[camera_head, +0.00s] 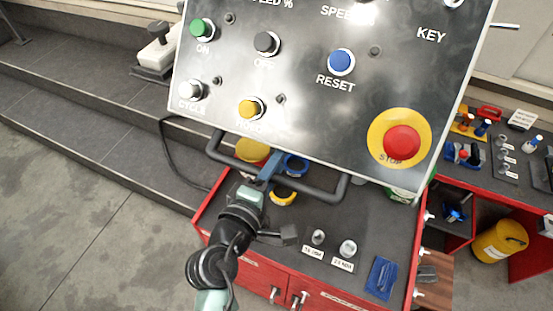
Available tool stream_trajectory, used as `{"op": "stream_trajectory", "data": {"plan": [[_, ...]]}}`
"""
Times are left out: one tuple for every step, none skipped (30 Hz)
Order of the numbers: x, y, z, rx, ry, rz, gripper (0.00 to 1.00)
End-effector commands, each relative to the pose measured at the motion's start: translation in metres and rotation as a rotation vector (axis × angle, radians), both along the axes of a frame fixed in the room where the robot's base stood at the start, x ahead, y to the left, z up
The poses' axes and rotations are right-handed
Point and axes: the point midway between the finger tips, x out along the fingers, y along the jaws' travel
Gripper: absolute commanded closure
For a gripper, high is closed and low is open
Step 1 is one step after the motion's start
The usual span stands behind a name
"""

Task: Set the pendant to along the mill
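The pendant (310,100) is a large dark control panel with a light edge, tilted across the upper middle of the head view. It carries green, black, white, yellow and blue buttons and a red stop button (401,142) on a yellow disc. A dark tubular handle (318,192) hangs below its lower edge. My gripper (268,176) is at the handle's lower bar, left of its middle. Its fingers overlap the bar; whether they are closed on it is unclear. The panel's top is cut off by the frame. I cannot make out the mill.
A red tool cabinet (335,262) with a dark top stands below the pendant, holding labelled metal pieces and a blue item (381,276). A red bench (505,195) with tools is at right, a yellow bucket (499,241) under it. Grey steps (90,105) and open floor lie left.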

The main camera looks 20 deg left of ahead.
Motion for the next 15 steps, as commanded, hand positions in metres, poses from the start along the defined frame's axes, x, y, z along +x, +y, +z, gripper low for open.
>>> {"op": "stream_trajectory", "data": {"plan": [[0.0018,-0.0003,0.0000,0.001,0.000,-0.001,0.60],[0.0024,-0.0004,-0.0003,0.001,0.000,-0.001,0.60],[0.0028,-0.0004,-0.0006,0.001,0.001,-0.001,0.60],[0.0030,-0.0004,-0.0007,0.001,0.000,-0.001,0.60],[0.0031,-0.0004,-0.0008,0.001,0.000,-0.001,0.60],[0.0030,-0.0004,-0.0009,0.001,0.000,-0.001,0.60],[0.0030,-0.0004,-0.0009,0.001,0.000,-0.001,0.60],[0.0029,-0.0003,-0.0009,0.001,0.000,0.000,0.60],[0.0029,-0.0003,-0.0008,0.001,0.000,0.000,0.60],[0.0028,-0.0003,-0.0008,0.001,0.000,0.000,0.64],[0.0028,-0.0003,-0.0008,0.001,0.000,0.000,0.70],[0.0027,-0.0003,-0.0007,0.001,0.000,0.000,0.77],[0.0027,-0.0003,-0.0007,0.001,0.000,0.000,0.82],[0.0027,-0.0003,-0.0007,0.001,0.000,0.000,0.88],[0.0026,-0.0003,-0.0007,0.001,0.000,0.000,0.95]]}}
